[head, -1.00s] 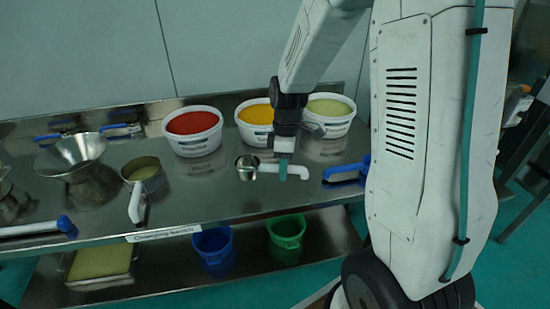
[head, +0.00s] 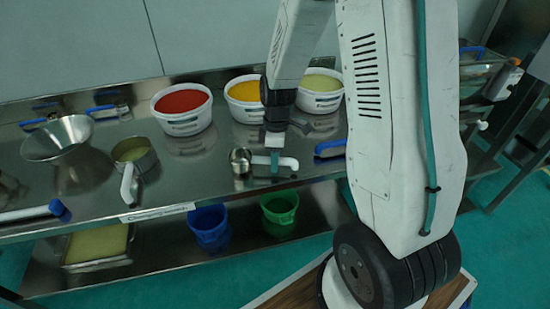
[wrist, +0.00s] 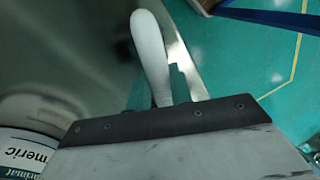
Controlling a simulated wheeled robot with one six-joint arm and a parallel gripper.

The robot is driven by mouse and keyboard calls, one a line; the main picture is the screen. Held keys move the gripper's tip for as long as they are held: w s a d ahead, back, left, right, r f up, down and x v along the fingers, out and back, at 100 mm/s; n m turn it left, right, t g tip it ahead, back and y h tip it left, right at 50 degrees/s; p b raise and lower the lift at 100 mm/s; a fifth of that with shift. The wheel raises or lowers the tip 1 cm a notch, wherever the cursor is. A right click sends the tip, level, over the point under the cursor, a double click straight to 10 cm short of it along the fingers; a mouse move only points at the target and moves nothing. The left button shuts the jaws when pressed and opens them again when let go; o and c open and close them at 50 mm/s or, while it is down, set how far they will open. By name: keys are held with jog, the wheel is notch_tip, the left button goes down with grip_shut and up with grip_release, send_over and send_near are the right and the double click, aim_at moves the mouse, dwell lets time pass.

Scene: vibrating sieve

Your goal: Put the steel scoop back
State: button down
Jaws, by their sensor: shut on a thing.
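The steel scoop, a small round steel cup (head: 240,160) with a white handle (head: 288,163), is in the head view over the front right part of the steel table. My gripper (head: 275,161) points down with its teal fingers shut on the white handle. The cup sits to the left of the fingers. I cannot tell whether the scoop touches the tabletop. In the wrist view the pale handle (wrist: 149,42) sticks out between the fingers (wrist: 158,92); the cup is hidden there.
Tubs of red (head: 182,108), yellow (head: 244,92) and pale green (head: 320,88) powder stand behind. A blue-handled tool (head: 330,148) lies close right. Blue (head: 210,225) and green (head: 280,210) buckets stand below.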

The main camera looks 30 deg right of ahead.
jog(key=shift+f, duration=0.25)
dwell(0.4)
jog(key=c, duration=0.7)
grip_release()
jog(key=shift+r, duration=3.5)
